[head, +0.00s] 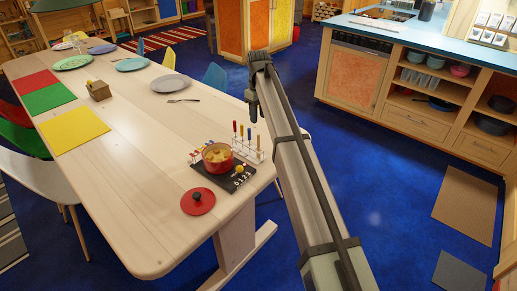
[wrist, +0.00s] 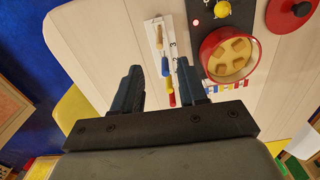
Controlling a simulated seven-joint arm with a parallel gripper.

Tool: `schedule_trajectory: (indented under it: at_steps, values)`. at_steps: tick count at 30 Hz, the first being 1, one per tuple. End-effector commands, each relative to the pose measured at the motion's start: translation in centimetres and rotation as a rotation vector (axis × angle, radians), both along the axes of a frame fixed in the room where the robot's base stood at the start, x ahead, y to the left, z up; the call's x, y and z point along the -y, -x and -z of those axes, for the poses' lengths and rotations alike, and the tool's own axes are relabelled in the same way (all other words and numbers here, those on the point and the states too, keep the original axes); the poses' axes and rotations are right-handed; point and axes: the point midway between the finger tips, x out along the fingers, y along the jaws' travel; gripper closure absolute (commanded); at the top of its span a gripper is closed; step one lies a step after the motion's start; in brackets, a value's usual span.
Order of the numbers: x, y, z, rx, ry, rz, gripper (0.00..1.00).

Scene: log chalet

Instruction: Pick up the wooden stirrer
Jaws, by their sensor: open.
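A slim tan wooden-looking piece, probably the wooden stirrer (wrist: 159,38), stands at one end of a white rack (wrist: 152,28) in the wrist view, in line with blue, yellow and red handles. In the head view the rack (head: 246,152) stands on the table near its right edge, with the tan piece (head: 258,143) at the right end. My gripper (wrist: 160,75) is open and empty, its two dark fingers apart with the row of handles seen between them. In the head view my gripper (head: 252,105) is above the table's right edge, and its fingers are hard to make out.
A red pot (head: 218,160) with yellow contents sits on a dark base (head: 226,180) beside the rack. A red lid (head: 197,202) lies in front. Small coloured flags stand behind the pot. Plates and coloured mats lie farther along the table (head: 140,160); its near end is clear.

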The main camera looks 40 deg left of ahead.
Motion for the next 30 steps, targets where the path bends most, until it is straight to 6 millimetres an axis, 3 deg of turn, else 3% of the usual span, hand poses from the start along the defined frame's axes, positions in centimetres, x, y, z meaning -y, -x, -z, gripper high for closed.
schedule_trajectory:
  at_steps: [8,21,30]
  values:
    - [0.1,0.0,1.3,-0.001,0.001,-0.041,0.58]
    - [0.0,0.0,8.0,0.000,0.000,-0.039,0.58]
    - [0.0,0.0,9.6,0.000,0.000,-0.039,0.58]
